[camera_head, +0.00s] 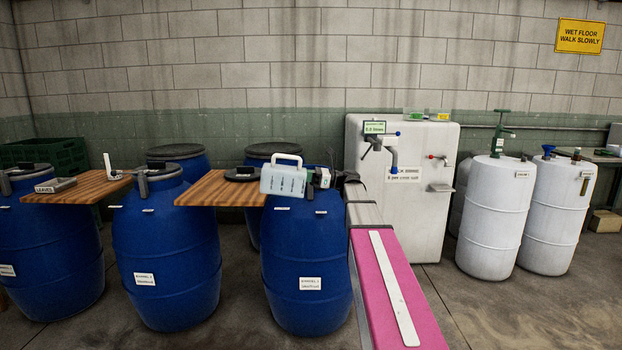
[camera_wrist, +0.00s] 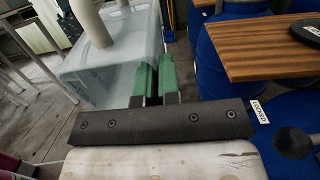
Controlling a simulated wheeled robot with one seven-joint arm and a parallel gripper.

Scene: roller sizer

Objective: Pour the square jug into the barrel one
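The square jug (camera_head: 284,182), pale and translucent with a white top handle, hangs in front of the right end of a wooden board, over the left edge of a blue barrel (camera_head: 309,250). In the wrist view the jug (camera_wrist: 95,72) is large and close, with floor below it. My gripper (camera_wrist: 157,75) has green fingers close together against the jug's right side; the exact grip is hidden. In the head view it shows (camera_head: 314,177) just right of the jug. Another blue barrel (camera_head: 170,240) stands to the left. The barrels' front labels are too small to read surely.
Wooden boards (camera_head: 216,190) jut between the barrels; a black disc (camera_head: 242,174) lies on one. A label reading LOCKED (camera_wrist: 259,111) sits on the near barrel. A white tank (camera_head: 435,225) with taps and white drums (camera_head: 498,220) stand right. Floor is clear in front of the drums.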

